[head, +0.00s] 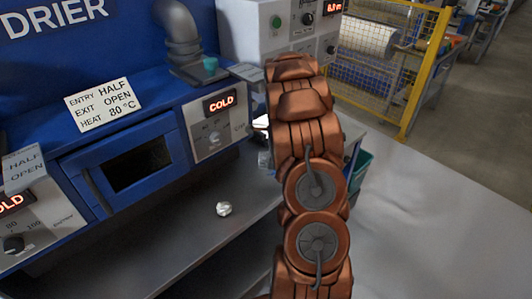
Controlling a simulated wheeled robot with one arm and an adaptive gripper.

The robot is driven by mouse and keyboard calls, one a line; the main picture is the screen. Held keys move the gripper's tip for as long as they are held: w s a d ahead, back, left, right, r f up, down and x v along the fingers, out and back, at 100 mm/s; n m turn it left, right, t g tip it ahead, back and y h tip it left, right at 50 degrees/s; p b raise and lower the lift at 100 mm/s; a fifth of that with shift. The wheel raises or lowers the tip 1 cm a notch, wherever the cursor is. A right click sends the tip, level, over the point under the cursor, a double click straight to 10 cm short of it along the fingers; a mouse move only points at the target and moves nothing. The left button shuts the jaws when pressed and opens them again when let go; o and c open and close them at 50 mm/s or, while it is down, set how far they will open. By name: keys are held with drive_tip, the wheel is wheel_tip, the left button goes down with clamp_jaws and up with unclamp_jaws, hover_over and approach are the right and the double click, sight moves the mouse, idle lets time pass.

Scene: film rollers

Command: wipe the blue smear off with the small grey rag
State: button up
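My copper-coloured arm rises through the middle of the head view. My gripper does not show; the arm's far end is hidden behind its own upper links. I can make out no blue smear in this view. I cannot pick out a small grey rag for certain. A small pale, shiny rounded thing (223,209) lies on the grey ledge (150,245) in front of the drier, to the left of my arm; it is too small to tell what it is.
The blue drier (125,160) has a dark window, HALF/OPEN signs and a COLD display (220,103). A teal cup (210,64) stands on top by a grey pipe. A yellow mesh guard (385,65) stands behind right. A green bin (360,165) is beside my arm.

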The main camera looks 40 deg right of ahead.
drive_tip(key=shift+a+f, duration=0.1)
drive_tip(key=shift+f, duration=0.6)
hover_over(271, 178)
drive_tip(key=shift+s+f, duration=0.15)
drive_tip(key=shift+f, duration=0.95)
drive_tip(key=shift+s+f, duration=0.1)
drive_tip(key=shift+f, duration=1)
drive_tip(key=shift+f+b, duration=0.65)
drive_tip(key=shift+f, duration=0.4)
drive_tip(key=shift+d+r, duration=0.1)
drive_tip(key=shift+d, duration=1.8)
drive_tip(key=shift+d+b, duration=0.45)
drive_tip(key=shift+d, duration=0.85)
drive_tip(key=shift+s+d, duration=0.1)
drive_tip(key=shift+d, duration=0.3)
drive_tip(key=shift+b, duration=0.3)
